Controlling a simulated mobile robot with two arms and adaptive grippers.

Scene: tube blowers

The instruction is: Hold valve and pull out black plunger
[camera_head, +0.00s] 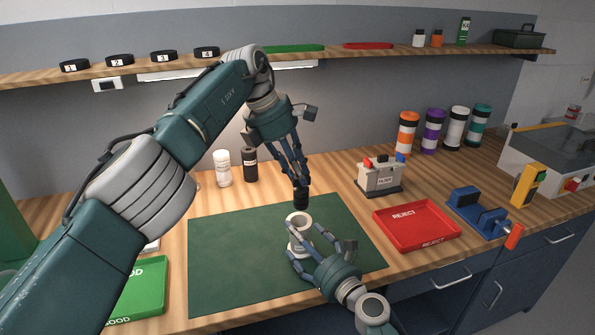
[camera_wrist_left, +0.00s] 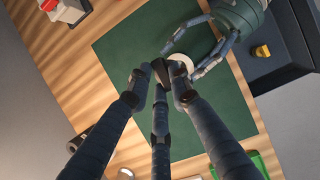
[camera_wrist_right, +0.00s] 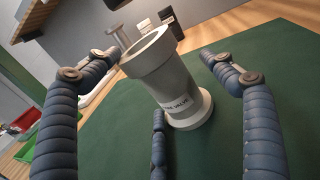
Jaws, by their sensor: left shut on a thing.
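The valve (camera_head: 300,240), a pale grey flanged cylinder, stands on the green mat (camera_head: 225,260). In the right wrist view the valve (camera_wrist_right: 172,85) shows an open bore at its top and dark lettering on its side. My left gripper (camera_head: 300,183) is shut on the black plunger (camera_head: 301,199), which hangs just above the valve's top. The left wrist view shows the plunger (camera_wrist_left: 160,70) between the left fingertips. My right gripper (camera_wrist_right: 165,75) has its fingers spread around the valve, with gaps visible at the sides; any contact at the far side is unclear.
A red reject tray (camera_head: 415,224) lies right of the mat, with a grey box device (camera_head: 380,178) behind it. A green good tray (camera_head: 140,290) is at the left. A white bottle (camera_head: 222,168) and a black bottle (camera_head: 250,165) stand behind the mat. A blue vise-like tool (camera_head: 478,212) is at the right.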

